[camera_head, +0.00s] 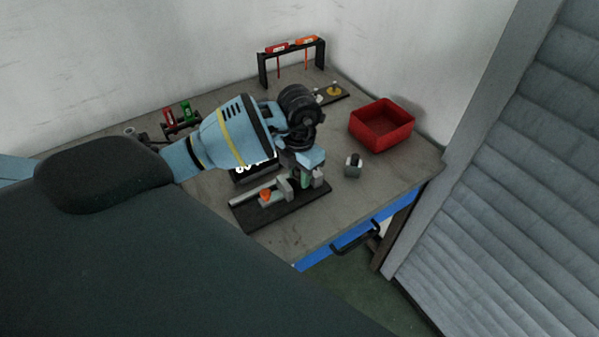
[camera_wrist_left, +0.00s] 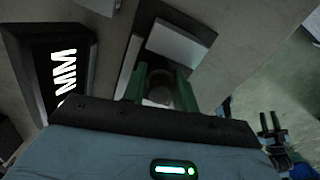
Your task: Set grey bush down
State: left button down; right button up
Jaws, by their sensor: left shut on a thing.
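My left gripper (camera_head: 304,178) is over the grey vise-like fixture (camera_head: 240,197) on its black base, near the front of the bench. In the left wrist view its green fingers (camera_wrist_left: 162,88) are shut on a grey round piece, the grey bush (camera_wrist_left: 158,95), which shows dimly between them. The pale blocks of the fixture (camera_wrist_left: 180,45) are just beyond the fingers. I cannot tell whether the bush touches the fixture. In the head view the bush is hidden by the gripper.
An orange knob (camera_head: 265,195) sits on the fixture. A small grey block with a dark top (camera_head: 353,166) stands right of the gripper, and a red bin (camera_head: 402,132) behind it. A black display (camera_wrist_left: 30,60) is left of the fingers. Bare bench (camera_head: 330,205) lies in front.

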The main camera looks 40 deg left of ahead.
pick_arm(q)
jog(key=shift+f, duration=0.15)
jog(key=c, duration=1.1)
grip_release()
notch_tip(320, 180, up, 12)
jog(key=shift+r, duration=0.2)
